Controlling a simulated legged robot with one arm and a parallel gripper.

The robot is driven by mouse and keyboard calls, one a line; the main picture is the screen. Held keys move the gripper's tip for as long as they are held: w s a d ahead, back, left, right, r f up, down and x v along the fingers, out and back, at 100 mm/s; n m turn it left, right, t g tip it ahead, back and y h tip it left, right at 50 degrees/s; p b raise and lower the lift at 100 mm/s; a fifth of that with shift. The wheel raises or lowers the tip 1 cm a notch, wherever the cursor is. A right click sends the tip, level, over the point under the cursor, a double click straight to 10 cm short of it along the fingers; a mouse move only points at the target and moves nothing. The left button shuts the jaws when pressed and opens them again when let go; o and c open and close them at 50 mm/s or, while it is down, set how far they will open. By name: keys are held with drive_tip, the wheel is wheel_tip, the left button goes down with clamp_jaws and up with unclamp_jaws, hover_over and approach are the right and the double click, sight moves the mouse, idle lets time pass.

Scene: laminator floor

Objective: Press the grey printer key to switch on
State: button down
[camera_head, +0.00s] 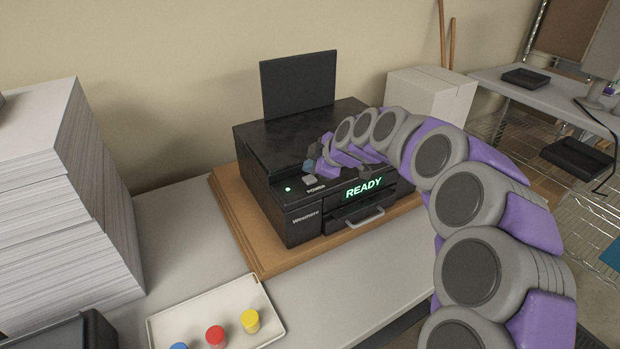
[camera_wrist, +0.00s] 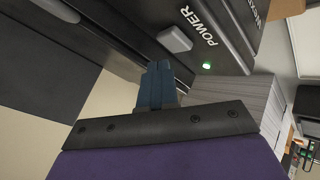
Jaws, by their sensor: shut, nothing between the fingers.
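The black printer (camera_head: 290,150) stands on a brown wooden board, its display lit with READY. The grey key (camera_head: 309,180) is on its front left, beside the word POWER and a lit green light (camera_head: 288,189). In the wrist view the grey key (camera_wrist: 175,40) sits just beyond the fingertips, with the green light (camera_wrist: 207,65) to its right. My gripper (camera_head: 311,160) is shut and empty, close above and behind the key. In the wrist view its blue fingers (camera_wrist: 158,75) are together, and a small gap seems to separate them from the key.
A tall paper stack (camera_head: 60,200) stands at the left. A white tray (camera_head: 170,326) with blue, red and yellow caps lies in front. A white box (camera_head: 430,95) is behind the printer at right. The grey table (camera_head: 190,240) is bare between stack and board.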

sight(312, 180)
wheel_tip(312, 180, up, 6)
drive_tip(key=shift+p, duration=0.3)
idle(0.3)
drive_tip(key=s+d+f+m+g+h, duration=0.2)
drive_tip(key=s+d+m, duration=0.4)
drive_tip(key=s, duration=1)
drive_tip(key=s+d+f+m+g+h, duration=0.2)
drive_tip(key=s+d+f+m, duration=0.3)
drive_tip(key=s, duration=1.1)
drive_tip(key=s+d+f+m+g+h, duration=0.2)
drive_tip(key=s+d+f+m+g, duration=0.2)
drive_tip(key=s, duration=1.3)
drive_tip(key=d+m, duration=0.3)
drive_tip(key=shift+d+h, duration=0.3)
drive_tip(key=shift+d, duration=0.05)
